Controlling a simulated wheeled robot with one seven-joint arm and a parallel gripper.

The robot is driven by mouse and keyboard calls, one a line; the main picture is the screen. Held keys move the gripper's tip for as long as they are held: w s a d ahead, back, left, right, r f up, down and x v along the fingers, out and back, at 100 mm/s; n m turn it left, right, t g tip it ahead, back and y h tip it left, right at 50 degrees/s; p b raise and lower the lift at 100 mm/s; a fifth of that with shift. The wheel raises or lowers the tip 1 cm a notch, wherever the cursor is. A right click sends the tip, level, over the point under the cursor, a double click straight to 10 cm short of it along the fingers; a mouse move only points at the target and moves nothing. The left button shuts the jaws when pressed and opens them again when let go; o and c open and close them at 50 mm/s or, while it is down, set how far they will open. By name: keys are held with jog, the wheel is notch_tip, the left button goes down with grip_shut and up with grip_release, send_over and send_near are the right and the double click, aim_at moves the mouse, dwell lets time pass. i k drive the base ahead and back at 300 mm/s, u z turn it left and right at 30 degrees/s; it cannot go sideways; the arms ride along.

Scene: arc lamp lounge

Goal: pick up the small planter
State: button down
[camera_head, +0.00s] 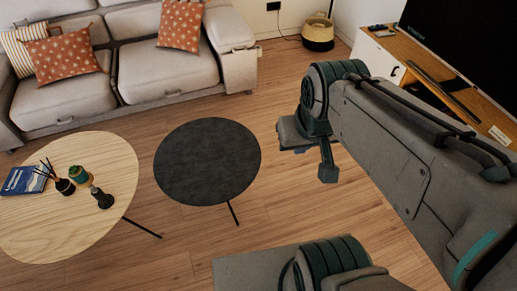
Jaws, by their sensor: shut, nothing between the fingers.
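What looks like the small planter (79,175), a small round pot with green and a tan band, stands on the light wood oval table (40,225) at the left. It is close between a dark reed diffuser (65,187) and a dark bottle-like object (102,198). My gripper (327,175) is at the right, over the wood floor, pointing down. It is shut and empty, well apart from the planter. The round dark table lies between them.
The round dark table (207,162) is bare. A blue book (25,180) lies on the wood table. A grey sofa (168,70) with orange cushions is behind. A TV cabinet (385,55) stands at the right, and a basket (318,36) at the back. Floor in the middle is clear.

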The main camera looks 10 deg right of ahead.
aim_at(78, 173)
jog(key=u, duration=1.95)
jog(key=i, duration=1.65)
jog(key=z, duration=0.75)
jog(key=i, duration=0.3)
jog(key=z, duration=0.2)
